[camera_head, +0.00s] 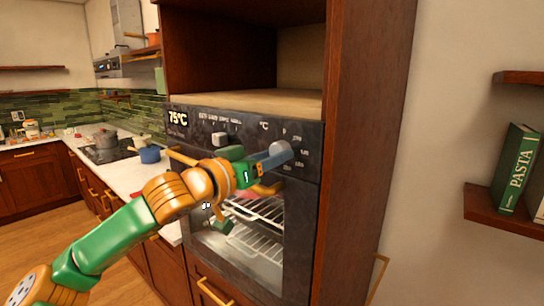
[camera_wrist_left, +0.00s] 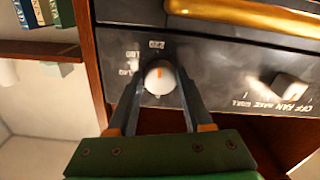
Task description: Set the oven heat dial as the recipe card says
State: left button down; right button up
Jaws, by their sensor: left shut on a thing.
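The heat dial (camera_wrist_left: 158,77) is a round light knob with an orange mark, ringed by printed numbers too blurred to read surely. My left gripper (camera_head: 280,153) is at the right part of the panel, its two fingers either side of the dial and shut on it. In the head view the fingers largely cover the dial. A second knob, the mode knob (camera_head: 220,139), sits further left, and it also shows in the left wrist view (camera_wrist_left: 290,88). I make out no recipe card. My right gripper is not in view.
The oven's yellow handle bar (camera_wrist_left: 250,14) runs close to the panel. A wooden cabinet side (camera_head: 372,120) stands just right of the oven. A shelf (camera_head: 520,210) with a green PASTA book (camera_head: 515,168) is further right.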

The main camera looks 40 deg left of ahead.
pick_arm(q)
jog(key=shift+f, duration=0.15)
jog(key=shift+c, duration=1.6)
grip_release()
jog(key=s+b, duration=0.5)
jog(key=s, duration=0.2)
jog(key=shift+a, duration=0.25)
